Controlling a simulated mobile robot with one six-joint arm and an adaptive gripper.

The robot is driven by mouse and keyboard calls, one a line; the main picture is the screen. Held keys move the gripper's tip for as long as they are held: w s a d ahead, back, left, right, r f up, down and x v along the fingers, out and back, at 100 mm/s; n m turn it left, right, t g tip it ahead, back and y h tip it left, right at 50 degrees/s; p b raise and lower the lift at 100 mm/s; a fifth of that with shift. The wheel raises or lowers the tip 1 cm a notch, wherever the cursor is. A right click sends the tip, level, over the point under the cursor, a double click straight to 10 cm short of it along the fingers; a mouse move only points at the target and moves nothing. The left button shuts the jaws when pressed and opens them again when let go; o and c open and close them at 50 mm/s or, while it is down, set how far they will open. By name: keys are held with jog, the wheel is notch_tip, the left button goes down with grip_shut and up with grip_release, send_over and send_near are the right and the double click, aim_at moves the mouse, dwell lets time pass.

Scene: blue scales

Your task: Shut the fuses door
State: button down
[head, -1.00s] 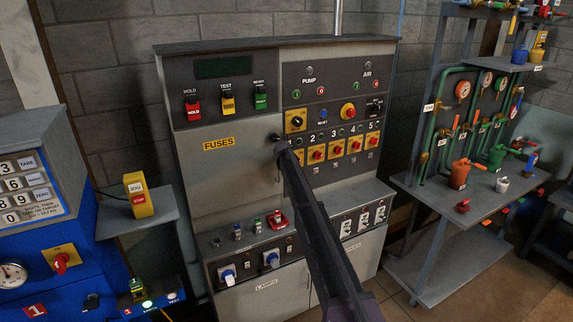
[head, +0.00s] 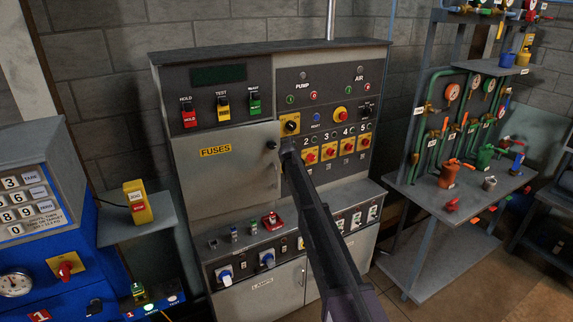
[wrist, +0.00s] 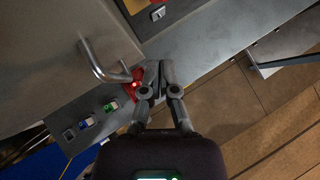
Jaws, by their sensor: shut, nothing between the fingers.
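The fuses door (head: 228,180) is a flat grey panel with a yellow FUSES label, on the left of the cabinet front in the head view. It stands near the cabinet front; I cannot tell whether a small gap is left. A dark knob-like piece (head: 271,145) shows near its right edge. In the wrist view the door (wrist: 50,50) fills the upper left, with its metal bar handle (wrist: 103,66) standing out. My gripper (head: 287,146) is just right of the door's right edge. In the wrist view my gripper (wrist: 159,72) is shut and empty, apart from the handle.
Below the door a shelf carries a red switch (head: 272,221) and several small switches. Yellow rotary switches (head: 328,152) line the panel at right. A yellow button box (head: 138,201) stands left, and a rack of pipes (head: 450,135) stands right. Open floor (head: 400,300) shows at lower right.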

jog(key=shift+s+d+r+p, duration=0.3)
jog(key=shift+s+r+p, duration=0.05)
jog(key=shift+s+r, duration=0.15)
jog(key=shift+s+d+r+p, duration=0.25)
jog(key=shift+s+r+p, duration=0.1)
jog(key=shift+r, duration=0.15)
jog(key=shift+d, duration=0.1)
jog(key=s+d+f+n+g+b, duration=0.2)
jog(key=s+d+n, duration=0.5)
jog(key=s+n, duration=0.5)
jog(key=s+d+f+n+g+b, duration=0.2)
jog(key=s+n, duration=0.9)
jog(key=s, duration=1.4)
jog(key=s+d+f+n+g+b, duration=0.3)
jog(key=s+d+f+n+g, duration=0.2)
jog(key=s, duration=1.4)
jog(key=d+f+n, duration=0.3)
jog(key=d+n, duration=0.4)
jog(key=d, duration=0.1)
jog(key=shift+f+n, duration=0.15)
jog(key=shift+n, duration=0.15)
